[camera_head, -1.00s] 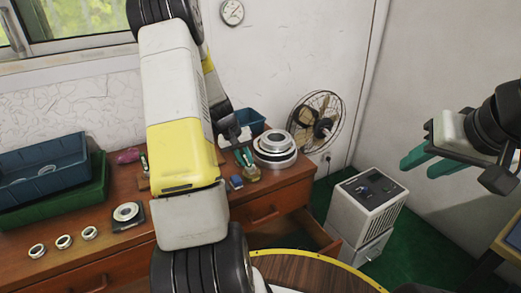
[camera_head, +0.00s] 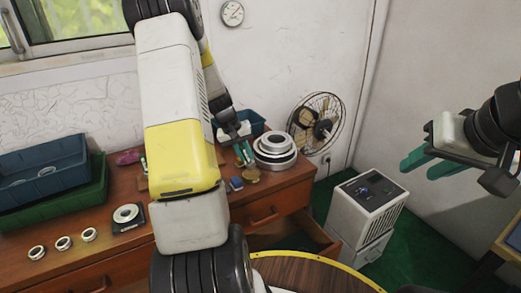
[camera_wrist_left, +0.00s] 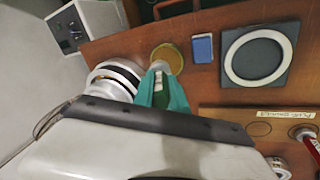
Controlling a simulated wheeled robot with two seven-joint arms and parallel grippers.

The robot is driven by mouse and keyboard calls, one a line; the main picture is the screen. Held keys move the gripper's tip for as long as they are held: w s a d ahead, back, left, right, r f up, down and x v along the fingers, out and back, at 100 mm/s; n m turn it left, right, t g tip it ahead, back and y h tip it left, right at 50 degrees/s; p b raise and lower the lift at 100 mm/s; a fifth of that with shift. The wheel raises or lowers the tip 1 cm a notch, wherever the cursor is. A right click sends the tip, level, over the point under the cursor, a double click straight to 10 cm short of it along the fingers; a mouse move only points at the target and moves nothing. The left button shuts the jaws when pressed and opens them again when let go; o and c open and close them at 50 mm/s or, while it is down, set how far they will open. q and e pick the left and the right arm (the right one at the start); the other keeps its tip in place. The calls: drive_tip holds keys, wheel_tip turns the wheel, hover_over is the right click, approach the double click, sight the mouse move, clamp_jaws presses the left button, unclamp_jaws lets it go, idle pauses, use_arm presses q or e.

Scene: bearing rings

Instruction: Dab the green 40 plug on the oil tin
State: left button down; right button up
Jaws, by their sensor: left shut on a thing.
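My left gripper (camera_head: 244,154) is over the right part of the wooden bench, its teal fingers pointing down. In the left wrist view the fingers (camera_wrist_left: 161,92) are shut on the green plug (camera_wrist_left: 160,88), a small dark green piece with a pale end. The oil tin (camera_head: 250,176) is a small round golden dish just below the fingertips. It also shows in the left wrist view (camera_wrist_left: 172,52), right beside the plug's pale end. Whether the plug touches the tin cannot be told. My right gripper (camera_head: 417,170) is open and empty, off to the right.
Stacked metal rings (camera_head: 275,148) stand close to the right of my left gripper. A blue block (camera_head: 236,183) lies left of the tin. A dark pad with a ring (camera_head: 128,217), several loose rings and stacked crates (camera_head: 45,165) are further left. A drawer stands open below.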

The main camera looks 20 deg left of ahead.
use_arm(q)
drive_tip(key=shift+r, duration=2.1)
